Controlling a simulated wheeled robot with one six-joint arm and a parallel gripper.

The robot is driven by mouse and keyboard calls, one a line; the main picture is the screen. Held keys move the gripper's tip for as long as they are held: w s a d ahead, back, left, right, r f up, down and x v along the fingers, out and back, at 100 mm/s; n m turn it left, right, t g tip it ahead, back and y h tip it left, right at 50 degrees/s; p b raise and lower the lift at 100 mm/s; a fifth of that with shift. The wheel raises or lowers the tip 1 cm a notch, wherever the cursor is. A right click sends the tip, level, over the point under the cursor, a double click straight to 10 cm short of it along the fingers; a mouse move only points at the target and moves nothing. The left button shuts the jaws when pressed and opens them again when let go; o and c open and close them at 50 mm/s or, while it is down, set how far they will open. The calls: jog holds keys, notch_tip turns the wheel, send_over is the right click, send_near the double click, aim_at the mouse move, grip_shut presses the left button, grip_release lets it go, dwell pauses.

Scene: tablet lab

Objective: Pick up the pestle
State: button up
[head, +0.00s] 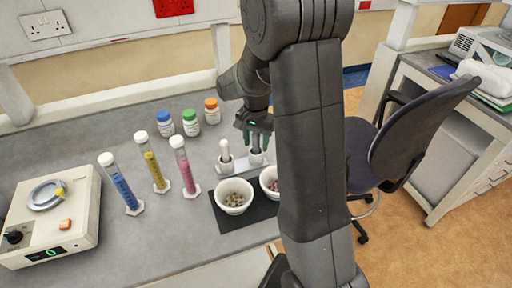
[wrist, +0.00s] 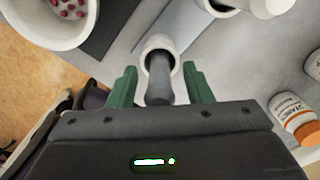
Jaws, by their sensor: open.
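A pestle with a grey shaft stands in a white holder cup (wrist: 152,44) in the wrist view; the pestle (wrist: 159,82) points toward the camera. My gripper (wrist: 160,86) is open, with its green fingers on either side of this pestle and a gap showing on each side. In the head view my gripper (head: 255,124) is over the right cup of the small stand, at the right pestle (head: 256,143). A second pestle (head: 225,147) stands in the left cup, apart from the gripper. My arm hides part of the area to the right.
Two white mortars with small pieces inside, a left one (head: 233,197) and a right one (head: 268,178), stand on a dark mat (head: 246,221) in front. Three tubes, including a pink one (head: 184,165), and capped bottles, including an orange-capped one (head: 212,111), are left. A stirrer (head: 50,215) stands far left.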

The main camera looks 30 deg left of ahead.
jog(key=shift+f, duration=0.1)
jog(key=shift+c, duration=0.5)
grip_shut()
